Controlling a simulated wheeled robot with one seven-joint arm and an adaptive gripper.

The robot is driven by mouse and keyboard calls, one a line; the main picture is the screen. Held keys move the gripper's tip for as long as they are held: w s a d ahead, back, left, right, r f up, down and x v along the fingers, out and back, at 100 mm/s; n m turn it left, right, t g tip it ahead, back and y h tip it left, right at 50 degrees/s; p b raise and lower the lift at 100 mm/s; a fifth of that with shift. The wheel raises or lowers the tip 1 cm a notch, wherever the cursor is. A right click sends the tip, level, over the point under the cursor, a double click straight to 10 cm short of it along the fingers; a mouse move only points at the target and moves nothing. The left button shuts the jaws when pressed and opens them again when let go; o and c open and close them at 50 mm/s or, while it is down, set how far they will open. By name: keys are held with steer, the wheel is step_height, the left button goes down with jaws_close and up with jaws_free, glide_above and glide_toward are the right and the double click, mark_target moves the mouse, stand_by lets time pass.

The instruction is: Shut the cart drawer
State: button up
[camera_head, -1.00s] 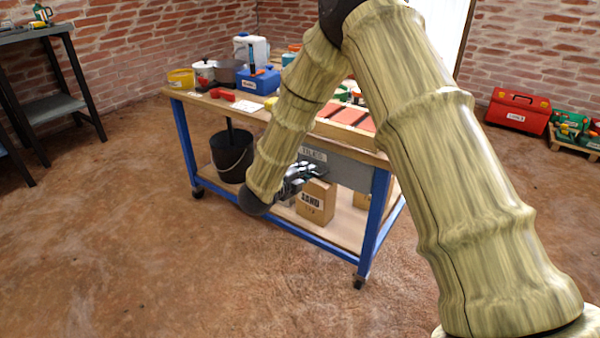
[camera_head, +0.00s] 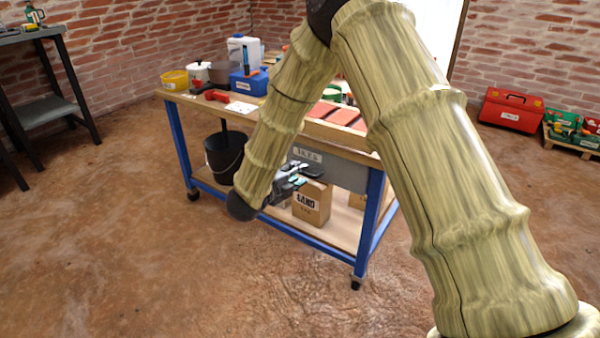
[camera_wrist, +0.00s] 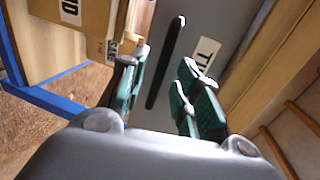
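The cart drawer (camera_head: 345,173) has a grey front with a white label, under the wooden top of the blue-framed cart (camera_head: 372,215). How far it stands out is hard to tell. In the wrist view the grey drawer front (camera_wrist: 228,22) fills the middle, with a dark bar handle (camera_wrist: 166,62) and the label (camera_wrist: 206,54). My gripper (camera_wrist: 160,92) is open, its teal-padded fingers spread to either side of the handle's line; contact cannot be told. In the head view my gripper (camera_head: 291,180) is in front of the drawer, partly hidden by my arm.
A cardboard box marked SAND (camera_head: 311,204) stands on the cart's lower shelf, close below my gripper; it also shows in the wrist view (camera_wrist: 92,18). A black bucket (camera_head: 222,160) is left of it. Tools and containers crowd the cart top. The floor in front is clear.

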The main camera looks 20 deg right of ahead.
steer(key=v, duration=0.9)
steer(key=shift+s+a, duration=0.1)
steer(key=shift+a, duration=0.05)
steer(key=s+d+f+n+g+y+p, duration=0.1)
steer(key=s+f+n+y, duration=0.2)
steer(key=s+f+n, duration=0.4)
steer(key=s+d+f+n+y+p, duration=0.1)
steer(key=s+f+n+y, duration=0.2)
steer(key=f, duration=0.6)
steer(key=s+d+f+n+g+y+p, duration=0.15)
steer(key=s+f+n, duration=0.25)
steer(key=f+n, duration=0.4)
steer(key=s+d+f+n+g+y+p, duration=0.15)
steer(key=s+f+n+g, duration=0.3)
steer(key=s, duration=1.05)
steer(key=s+d+f+n+g+y+p, duration=0.1)
steer(key=s+f+n+g+y, duration=0.4)
steer(key=s, duration=1.1)
step_height(320, 180, up, 39)
steer(key=t+h+p, duration=0.1)
steer(key=t+p, duration=0.1)
steer(key=p, duration=3.6)
steer(key=shift+w+f+h, duration=0.15)
steer(key=shift+w+h, duration=0.25)
steer(key=shift+w, duration=0.05)
steer(key=shift+a+n, duration=0.1)
steer(key=shift+n, duration=0.15)
